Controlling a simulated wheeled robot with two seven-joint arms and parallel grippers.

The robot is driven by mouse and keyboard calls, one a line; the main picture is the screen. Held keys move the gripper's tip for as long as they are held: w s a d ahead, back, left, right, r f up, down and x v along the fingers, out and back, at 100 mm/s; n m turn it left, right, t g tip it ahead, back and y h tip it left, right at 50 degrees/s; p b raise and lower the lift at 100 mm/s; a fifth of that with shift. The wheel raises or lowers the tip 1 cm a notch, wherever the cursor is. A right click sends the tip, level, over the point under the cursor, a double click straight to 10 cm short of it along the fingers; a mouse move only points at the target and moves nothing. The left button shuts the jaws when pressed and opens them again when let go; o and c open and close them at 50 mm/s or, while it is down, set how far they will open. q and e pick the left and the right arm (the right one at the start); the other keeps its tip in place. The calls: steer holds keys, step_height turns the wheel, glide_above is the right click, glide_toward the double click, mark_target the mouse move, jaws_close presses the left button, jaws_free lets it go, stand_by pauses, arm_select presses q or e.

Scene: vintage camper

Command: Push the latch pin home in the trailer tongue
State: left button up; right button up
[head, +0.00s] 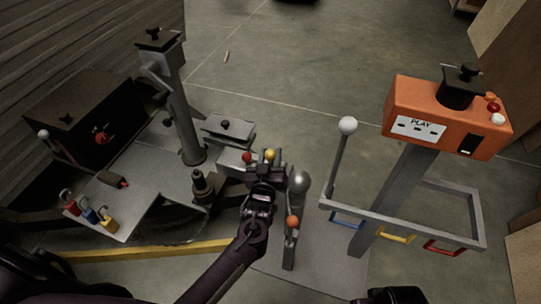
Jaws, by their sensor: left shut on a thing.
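The grey trailer tongue ends in a coupler (237,161) near the middle of the head view. A red knob (247,157) and a yellow knob (270,154) show at its end. My left gripper (267,164) reaches up from below and is shut at the yellow knob. The latch pin's shaft and its hole are hidden behind my fingers, so how deep it sits cannot be told. A grey hitch ball (299,180) stands just right of the gripper. No fingers of my right gripper show.
A post with an orange-tipped lever (292,222) stands close to my left wrist. A white-knobbed lever (347,126) and an orange PLAY box (445,117) stand to the right. A black box (80,118) and a jack post (178,110) stand left.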

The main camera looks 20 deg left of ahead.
arm_select(q)
steer(key=shift+f+b, duration=1.85)
steer(key=shift+f, duration=0.6)
arm_select(e)
steer(key=shift+f, duration=1.95)
arm_select(q)
steer(key=o, duration=1.1)
arm_select(e)
steer(key=shift+r, duration=0.1)
